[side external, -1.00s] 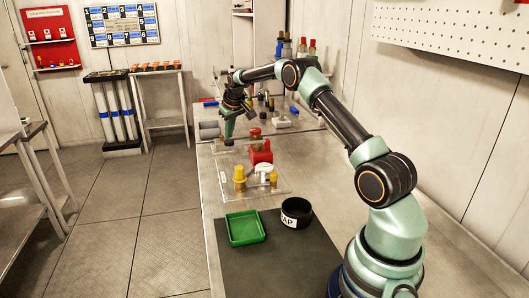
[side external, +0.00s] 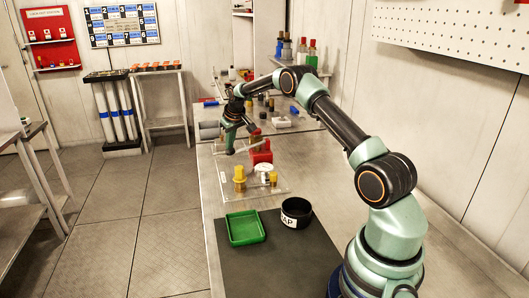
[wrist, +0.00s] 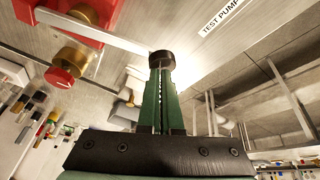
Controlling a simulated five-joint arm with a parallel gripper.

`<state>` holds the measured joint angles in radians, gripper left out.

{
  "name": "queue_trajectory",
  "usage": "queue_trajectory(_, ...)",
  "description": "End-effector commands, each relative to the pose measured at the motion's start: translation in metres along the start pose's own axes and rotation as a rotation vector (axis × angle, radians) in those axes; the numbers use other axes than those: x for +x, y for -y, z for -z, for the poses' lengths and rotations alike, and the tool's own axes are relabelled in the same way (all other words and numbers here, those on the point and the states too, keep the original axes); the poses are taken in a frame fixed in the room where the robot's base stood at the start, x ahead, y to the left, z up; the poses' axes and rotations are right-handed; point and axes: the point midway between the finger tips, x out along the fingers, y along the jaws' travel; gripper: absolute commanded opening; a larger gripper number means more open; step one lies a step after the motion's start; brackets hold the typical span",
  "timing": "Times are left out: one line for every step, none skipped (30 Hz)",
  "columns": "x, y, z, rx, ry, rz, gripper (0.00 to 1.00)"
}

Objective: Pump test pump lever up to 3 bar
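The red test pump (side external: 262,153) stands on the bench, with a brass knob on top. In the wrist view its red body and brass fitting (wrist: 70,60) show at the upper left. Its pale lever (wrist: 95,30) runs from the red body to a black end knob (wrist: 161,58). My gripper (side external: 229,151) is left of the pump. In the wrist view its green fingers (wrist: 162,74) are close together with their tips at the black knob, and look shut on it. I cannot read any pressure from these views.
A clear plate (side external: 281,188) carries brass fittings (side external: 239,178) and a white round part (side external: 263,167). A green tray (side external: 245,228) and a black cup (side external: 296,212) sit on the dark mat (side external: 270,262) in front. Bottles and small parts stand behind. The bench at right is clear.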

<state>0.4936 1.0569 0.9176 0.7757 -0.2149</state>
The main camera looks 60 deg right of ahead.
Motion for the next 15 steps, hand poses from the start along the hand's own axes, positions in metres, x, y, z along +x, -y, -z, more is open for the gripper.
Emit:
queue_trajectory(-0.001,0.001,0.000,-0.001,0.002,0.001,0.00)
queue_trajectory(-0.002,0.000,0.000,-0.001,0.002,0.001,0.00)
queue_trajectory(-0.004,0.000,0.001,-0.001,0.002,0.001,0.00)
queue_trajectory(-0.005,0.000,0.002,-0.001,0.002,0.001,0.00)
queue_trajectory(-0.007,0.000,0.003,-0.001,0.002,0.001,0.00)
queue_trajectory(-0.010,0.000,0.004,-0.001,0.003,0.001,0.00)
queue_trajectory(-0.012,-0.001,0.004,-0.001,0.003,0.001,0.00)
queue_trajectory(-0.014,-0.001,0.005,-0.001,0.003,0.001,0.00)
queue_trajectory(-0.017,-0.001,0.006,-0.001,0.002,0.001,0.00)
queue_trajectory(-0.019,-0.001,0.007,-0.001,0.002,0.001,0.00)
queue_trajectory(-0.021,-0.001,0.008,-0.001,0.002,0.001,0.00)
queue_trajectory(-0.024,-0.002,0.009,0.000,0.003,0.001,0.00)
queue_trajectory(-0.026,-0.002,0.010,0.000,0.003,0.001,0.00)
queue_trajectory(-0.028,-0.002,0.011,0.000,0.002,0.001,0.00)
queue_trajectory(-0.030,-0.002,0.012,0.000,0.002,0.001,0.00)
